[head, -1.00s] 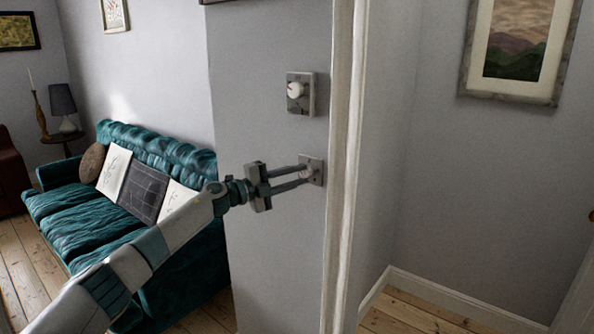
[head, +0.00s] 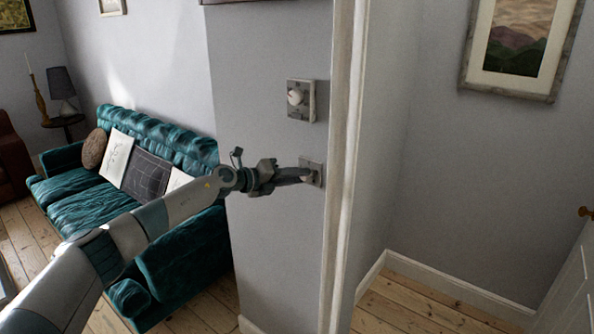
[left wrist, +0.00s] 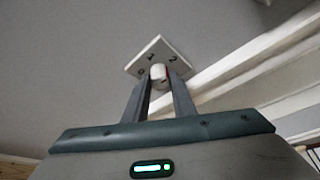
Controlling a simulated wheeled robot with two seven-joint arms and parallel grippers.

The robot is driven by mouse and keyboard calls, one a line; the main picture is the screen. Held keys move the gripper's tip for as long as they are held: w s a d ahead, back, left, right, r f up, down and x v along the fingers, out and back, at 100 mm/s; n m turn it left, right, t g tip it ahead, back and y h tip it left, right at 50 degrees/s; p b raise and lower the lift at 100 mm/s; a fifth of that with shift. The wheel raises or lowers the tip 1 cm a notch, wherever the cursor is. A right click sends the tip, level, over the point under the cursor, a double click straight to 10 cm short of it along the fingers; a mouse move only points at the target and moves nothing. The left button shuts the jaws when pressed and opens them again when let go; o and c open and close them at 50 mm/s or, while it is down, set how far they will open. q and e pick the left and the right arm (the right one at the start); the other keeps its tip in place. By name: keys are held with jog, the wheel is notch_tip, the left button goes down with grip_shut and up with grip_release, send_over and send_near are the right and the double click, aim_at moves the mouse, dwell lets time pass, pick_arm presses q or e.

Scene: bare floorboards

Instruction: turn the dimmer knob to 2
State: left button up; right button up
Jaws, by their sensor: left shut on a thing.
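The dimmer's square plate (head: 315,166) is on the grey wall strip left of the white door frame. In the left wrist view the plate (left wrist: 158,44) looks tilted like a diamond, with marks 0, 1 and 2. Its white knob (left wrist: 158,73) is between the fingertips of my left gripper (left wrist: 159,80), which is shut on it. A little red shows at the knob's upper right edge, but I cannot tell exactly which mark it points to. In the head view my left gripper (head: 308,176) reaches the plate from the left and mostly hides the knob. My right gripper is not in view.
A second plate with a round white knob (head: 295,97) is just above on the same wall. The white door frame (head: 345,200) stands close to the right. A teal sofa (head: 90,208) is at the left. A framed picture (head: 520,50) hangs at the right.

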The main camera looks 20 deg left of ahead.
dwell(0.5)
pick_arm(q)
jog(key=o, duration=1.1)
jog(key=shift+c, duration=0.2)
jog(key=shift+s+a, duration=0.1)
jog(key=b+v, duration=0.6)
jog(key=v, duration=1.1)
jog(key=shift+s, duration=0.1)
